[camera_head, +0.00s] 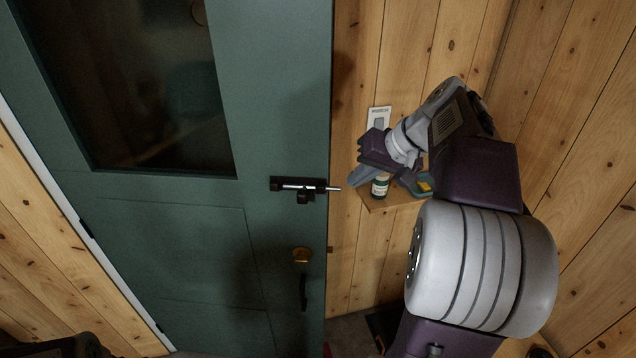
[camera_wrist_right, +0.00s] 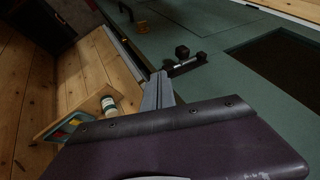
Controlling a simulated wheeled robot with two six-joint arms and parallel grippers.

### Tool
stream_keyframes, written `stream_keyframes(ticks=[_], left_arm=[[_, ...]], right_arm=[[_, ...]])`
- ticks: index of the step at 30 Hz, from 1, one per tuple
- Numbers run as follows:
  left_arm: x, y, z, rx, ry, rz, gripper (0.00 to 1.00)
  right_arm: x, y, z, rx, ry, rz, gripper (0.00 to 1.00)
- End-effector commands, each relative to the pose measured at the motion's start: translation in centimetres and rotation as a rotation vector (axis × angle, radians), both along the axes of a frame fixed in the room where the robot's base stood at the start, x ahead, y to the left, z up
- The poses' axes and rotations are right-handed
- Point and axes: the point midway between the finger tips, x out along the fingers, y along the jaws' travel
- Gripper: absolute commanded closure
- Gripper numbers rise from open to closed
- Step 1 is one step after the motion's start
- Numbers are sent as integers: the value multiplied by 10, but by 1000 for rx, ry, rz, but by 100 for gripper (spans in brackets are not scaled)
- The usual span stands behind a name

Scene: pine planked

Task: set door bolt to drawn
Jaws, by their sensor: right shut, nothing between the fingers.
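The door bolt (camera_head: 303,188) is a dark plate with a silver rod and a dark knob, mounted on the green door (camera_head: 277,110) near its right edge. The rod's tip reaches past the door's edge toward the wall. The bolt also shows in the right wrist view (camera_wrist_right: 186,66), beyond the fingertips and apart from them. My right gripper (camera_head: 353,182) is shut and empty, just right of the rod's tip in the head view. Its grey fingers, held together, show in the right wrist view (camera_wrist_right: 157,92). My left gripper is not in view.
A small wooden shelf (camera_head: 376,205) on the pine wall right of the door holds a bottle (camera_head: 380,187) and a blue-green tray (camera_head: 409,183), close below my right gripper. A white switch plate (camera_head: 379,114) is above it.

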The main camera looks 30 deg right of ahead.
Motion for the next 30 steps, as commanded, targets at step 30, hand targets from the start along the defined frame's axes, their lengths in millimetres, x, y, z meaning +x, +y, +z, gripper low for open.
stream_keyframes(ticks=[30], left_arm=[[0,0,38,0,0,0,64]], right_arm=[[77,50,-80,0,4,1,100]])
